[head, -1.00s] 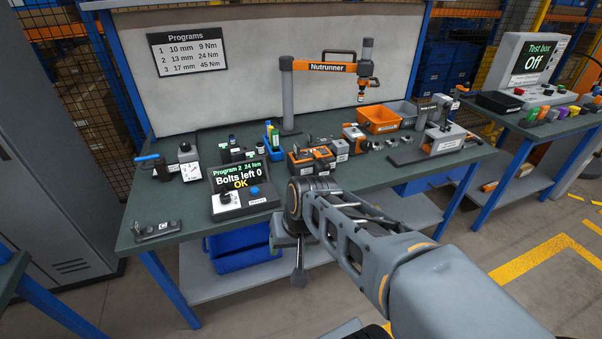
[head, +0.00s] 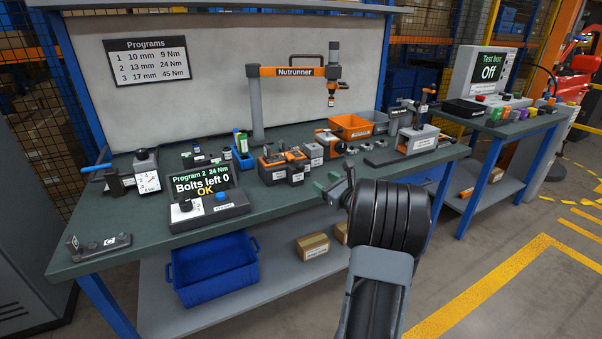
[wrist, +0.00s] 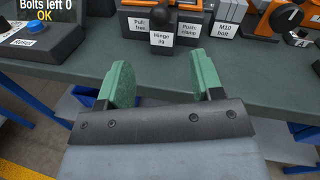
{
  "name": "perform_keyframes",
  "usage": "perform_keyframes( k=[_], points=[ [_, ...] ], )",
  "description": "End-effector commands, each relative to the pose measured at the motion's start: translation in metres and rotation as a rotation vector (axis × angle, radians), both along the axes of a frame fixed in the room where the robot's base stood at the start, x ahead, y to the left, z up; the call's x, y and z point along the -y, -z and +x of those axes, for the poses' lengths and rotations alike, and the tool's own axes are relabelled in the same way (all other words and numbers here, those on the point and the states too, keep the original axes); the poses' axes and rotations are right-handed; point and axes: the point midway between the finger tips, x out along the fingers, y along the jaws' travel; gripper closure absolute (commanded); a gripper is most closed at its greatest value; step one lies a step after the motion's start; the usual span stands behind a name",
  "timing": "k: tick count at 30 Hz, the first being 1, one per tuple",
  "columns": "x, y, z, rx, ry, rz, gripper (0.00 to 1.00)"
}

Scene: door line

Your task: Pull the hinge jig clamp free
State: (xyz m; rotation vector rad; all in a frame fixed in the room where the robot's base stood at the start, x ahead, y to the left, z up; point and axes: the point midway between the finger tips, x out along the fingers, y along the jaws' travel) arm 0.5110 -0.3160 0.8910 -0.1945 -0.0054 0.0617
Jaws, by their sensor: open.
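The hinge jig (head: 283,167) stands near the front edge of the bench, orange and dark with white labels. In the wrist view its labels read "Pull: free", "Hinge P9" and "Push: clamp", and a dark knob (wrist: 163,17) stands up at the middle label. The jig's upper part is cut off there. My gripper (head: 333,182) is open and empty, in front of the bench edge and to the right of the jig in the head view. In the wrist view its green fingers (wrist: 168,76) point toward the jig, apart from it, with the knob roughly between them.
A control box (head: 207,207) reading "Bolts left 0 OK" stands left of the jig. An "M10 bolt" bin (wrist: 224,18) and an orange device with a dial (wrist: 285,15) stand to its right. The nutrunner stand (head: 257,105) rises behind. A blue crate (head: 213,270) sits below.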

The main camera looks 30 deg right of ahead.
Motion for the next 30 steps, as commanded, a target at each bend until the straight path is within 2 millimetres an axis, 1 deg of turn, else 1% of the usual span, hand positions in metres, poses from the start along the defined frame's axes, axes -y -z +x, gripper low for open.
perform_keyframes(
  k=[12, 18, 24, 30],
  points=[
    [-0.005, 0.001, 0.077, 0.001, 0.000, 0.002, 0.40],
    [-0.007, 0.000, 0.106, 0.002, 0.001, 0.003, 0.40],
    [-0.008, 0.000, 0.123, 0.001, 0.002, 0.002, 0.40],
    [-0.008, 0.000, 0.128, 0.000, 0.003, 0.002, 0.40]
  ],
)
